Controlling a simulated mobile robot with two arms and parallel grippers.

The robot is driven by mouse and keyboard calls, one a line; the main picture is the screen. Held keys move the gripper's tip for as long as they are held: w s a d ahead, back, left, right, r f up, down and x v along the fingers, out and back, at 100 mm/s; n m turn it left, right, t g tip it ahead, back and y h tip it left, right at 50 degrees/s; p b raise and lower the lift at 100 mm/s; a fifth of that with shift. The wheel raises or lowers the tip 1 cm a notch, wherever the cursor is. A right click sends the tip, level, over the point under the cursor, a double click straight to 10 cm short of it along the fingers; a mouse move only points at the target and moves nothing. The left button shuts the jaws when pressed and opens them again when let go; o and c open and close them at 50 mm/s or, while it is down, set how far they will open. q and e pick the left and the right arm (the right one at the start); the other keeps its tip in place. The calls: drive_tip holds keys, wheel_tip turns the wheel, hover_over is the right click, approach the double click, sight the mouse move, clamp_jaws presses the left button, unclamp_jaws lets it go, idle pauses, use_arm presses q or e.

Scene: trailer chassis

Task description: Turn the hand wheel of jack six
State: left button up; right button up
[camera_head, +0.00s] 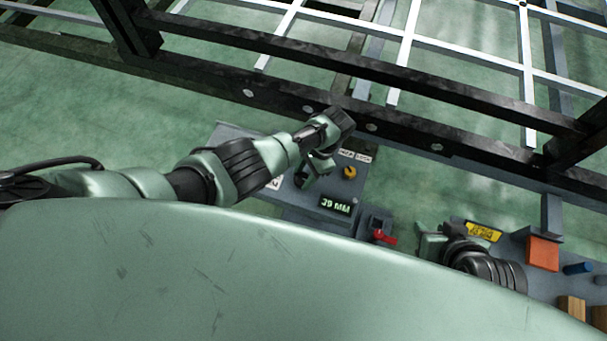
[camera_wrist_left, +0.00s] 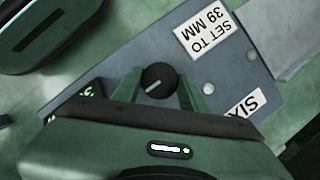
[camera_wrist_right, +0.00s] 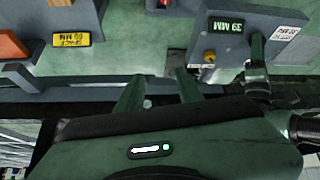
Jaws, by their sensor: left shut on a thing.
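The hand wheel (camera_wrist_left: 158,78), a round black knob with a white line, sits on a grey panel between my left gripper's green fingers in the left wrist view. My left gripper (camera_wrist_left: 158,88) is shut on it. White labels beside it read "SET TO 39 MM" (camera_wrist_left: 206,35) and "SIX" (camera_wrist_left: 243,102). In the head view my left gripper (camera_head: 318,168) is over jack six's grey panel (camera_head: 295,200) and hides the wheel. A green-lit display (camera_head: 336,206) reads 39 MM. My right gripper (camera_wrist_right: 158,76) is open and empty, apart from the panel.
A yellow knob (camera_head: 349,173) and a red lever (camera_head: 383,237) stand near the display. A black chassis beam (camera_head: 300,103) runs behind the panel.

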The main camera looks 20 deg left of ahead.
use_arm(q)
drive_tip(key=o, duration=1.4)
drive_tip(key=shift+c, duration=0.2)
drive_tip(key=shift+r, duration=0.15)
drive_tip(key=shift+p+v, duration=0.55)
drive_tip(key=shift+v, duration=0.55)
drive_tip(key=p+v, duration=0.2)
drive_tip(key=v, duration=0.3)
drive_tip(key=shift+d+r, duration=0.1)
drive_tip(key=shift+r, duration=0.05)
use_arm(e)
drive_tip(key=s+d+g, duration=0.1)
drive_tip(key=s+g, duration=0.2)
drive_tip(key=s, duration=0.2)
drive_tip(key=shift+s+d+r+h, duration=0.2)
drive_tip(key=shift+s+d+h, duration=0.15)
drive_tip(key=shift+s+h, duration=0.05)
